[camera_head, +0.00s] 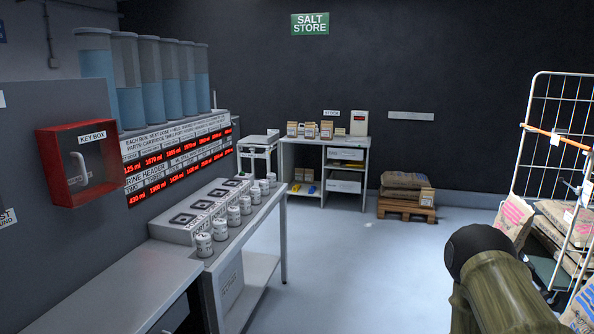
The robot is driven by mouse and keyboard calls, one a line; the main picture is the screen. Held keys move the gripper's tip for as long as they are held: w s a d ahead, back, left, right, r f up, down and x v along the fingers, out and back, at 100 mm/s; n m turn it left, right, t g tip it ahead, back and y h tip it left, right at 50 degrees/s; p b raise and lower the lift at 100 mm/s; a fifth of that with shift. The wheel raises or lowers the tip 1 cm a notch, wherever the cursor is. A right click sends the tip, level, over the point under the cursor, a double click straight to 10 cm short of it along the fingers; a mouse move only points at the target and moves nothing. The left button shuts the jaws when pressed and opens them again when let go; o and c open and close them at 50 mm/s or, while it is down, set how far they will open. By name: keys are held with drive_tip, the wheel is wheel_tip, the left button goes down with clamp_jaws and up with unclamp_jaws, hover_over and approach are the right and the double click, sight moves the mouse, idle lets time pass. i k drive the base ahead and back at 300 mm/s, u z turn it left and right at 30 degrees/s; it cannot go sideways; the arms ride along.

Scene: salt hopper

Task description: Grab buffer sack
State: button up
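No sack has a readable "buffer" label, so I cannot tell which one is the buffer sack. Brown sacks (404,180) lie on a low wooden pallet (392,206) at the back wall, with a small tan packet in front of them. More sacks (565,222) lie stacked in the white wire cage (563,84) at the right. A sack with red print (514,219) leans at the cage's left side. Another sack at the lower right edge is cut off. My gripper is not in view; a thick olive link with a black end, apparently my arm, covers part of the lower right.
A counter (125,285) with several white canisters (233,215) runs along the left. A red key box (77,160) hangs above it. A table (326,141) with small packets stands at the back. The floor (345,255) between counter and cage is clear.

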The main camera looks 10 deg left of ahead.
sight(309, 127)
drive_tip(key=i, duration=8.1)
drive_tip(key=z, duration=2.5)
drive_tip(key=k, duration=0.7)
drive_tip(key=z, duration=0.05)
